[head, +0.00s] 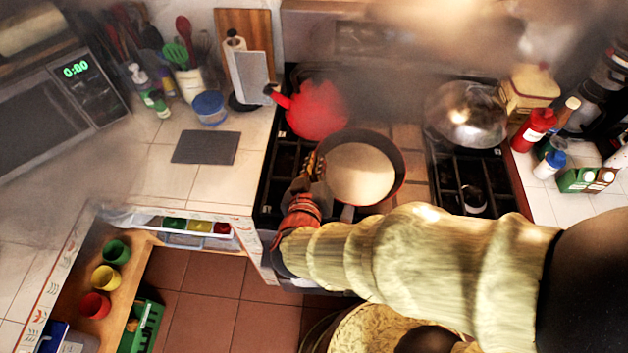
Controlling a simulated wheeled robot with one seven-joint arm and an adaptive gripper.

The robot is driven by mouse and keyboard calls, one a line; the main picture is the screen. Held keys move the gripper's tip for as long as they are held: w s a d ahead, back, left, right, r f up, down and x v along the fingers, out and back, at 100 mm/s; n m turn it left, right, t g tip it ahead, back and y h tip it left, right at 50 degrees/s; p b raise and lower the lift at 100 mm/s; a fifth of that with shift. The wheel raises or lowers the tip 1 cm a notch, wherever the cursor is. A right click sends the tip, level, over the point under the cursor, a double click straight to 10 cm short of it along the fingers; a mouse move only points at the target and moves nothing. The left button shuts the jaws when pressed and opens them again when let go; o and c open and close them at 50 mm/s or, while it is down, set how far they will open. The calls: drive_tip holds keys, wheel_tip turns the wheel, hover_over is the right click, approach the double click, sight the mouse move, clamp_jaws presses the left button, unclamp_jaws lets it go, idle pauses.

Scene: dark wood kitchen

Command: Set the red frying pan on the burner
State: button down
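The frying pan (361,172) has a pale cream inside, a dark rim and a trace of red on its outer edge. It is over the middle of the stove (268,190), between the left and right grates. I cannot tell whether it rests there or is held just above. My gripper (314,167) is at the pan's left edge, with its fingers pointing away from me and appearing to meet the rim. My forearm hides the front of the stove. The finger gap is too small and dark to show whether the fingers are closed on the rim.
A red kettle (316,109) stands on the back-left burner, close behind the pan. A shiny domed lid or wok (466,113) is at the back right. The front-right grate (461,183) is partly clear. Bottles and boxes crowd the right counter; a dark mat (206,147) lies on the left counter.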

drive_tip(key=shift+s+a, duration=0.2)
drive_tip(key=shift+s, duration=0.45)
drive_tip(key=b, duration=0.7)
hover_over(276, 178)
drive_tip(key=f, duration=0.9)
drive_tip(key=shift+s+d, duration=0.2)
drive_tip(key=shift+d, duration=0.15)
drive_tip(key=shift+w+a+f, duration=0.1)
drive_tip(key=shift+a+f, duration=0.05)
drive_tip(key=shift+f, duration=0.1)
wheel_tip(276, 178, down, 4)
drive_tip(key=shift+w+a+r+b, duration=0.15)
drive_tip(key=shift+r+b, duration=0.1)
drive_tip(key=shift+b, duration=0.9)
